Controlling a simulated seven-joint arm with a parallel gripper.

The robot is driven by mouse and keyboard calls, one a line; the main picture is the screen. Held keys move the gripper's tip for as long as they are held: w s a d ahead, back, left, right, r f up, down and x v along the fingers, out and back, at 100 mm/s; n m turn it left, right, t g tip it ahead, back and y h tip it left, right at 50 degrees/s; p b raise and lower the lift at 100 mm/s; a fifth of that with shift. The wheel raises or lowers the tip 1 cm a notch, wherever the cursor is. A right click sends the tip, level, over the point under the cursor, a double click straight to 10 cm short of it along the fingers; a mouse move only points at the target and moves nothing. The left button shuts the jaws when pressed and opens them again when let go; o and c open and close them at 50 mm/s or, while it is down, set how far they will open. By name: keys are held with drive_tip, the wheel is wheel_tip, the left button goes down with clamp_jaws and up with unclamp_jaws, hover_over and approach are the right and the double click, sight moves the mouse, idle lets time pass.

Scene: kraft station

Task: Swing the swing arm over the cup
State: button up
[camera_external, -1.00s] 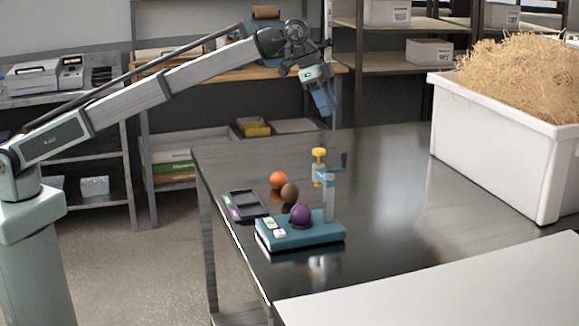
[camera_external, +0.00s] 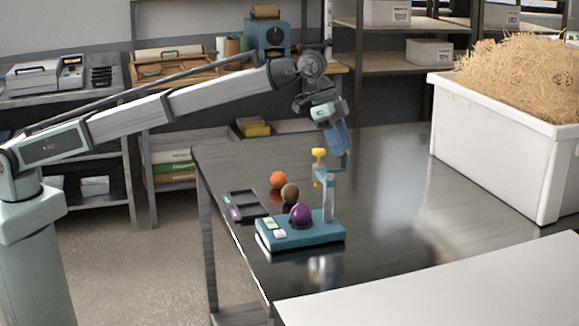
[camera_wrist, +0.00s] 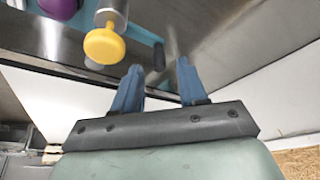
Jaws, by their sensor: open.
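The swing-arm device has a teal base (camera_external: 318,236) and an upright grey post (camera_external: 328,202). Its teal swing arm (camera_external: 325,172) carries a yellow knob (camera_external: 318,154) and also shows in the wrist view (camera_wrist: 140,33). A purple ball (camera_external: 300,214) sits on the base, apparently in a low dark seat; I cannot clearly make out a cup. A dark blue handle (camera_wrist: 158,56) at the arm's end lies near the gap between my fingertips. My gripper (camera_external: 346,162) is open and points down at that end, hiding the handle in the external view. Contact cannot be told.
A dark tray (camera_external: 262,209) lies left of the base, with an orange ball (camera_external: 278,180) and a brown ball (camera_external: 290,193) behind. A white bin (camera_external: 490,150) of straw stands at the right. The metal table between bin and device is clear.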

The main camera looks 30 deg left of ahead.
sight(334, 171)
drive_tip(key=shift+x, duration=1.6)
clamp_jaws()
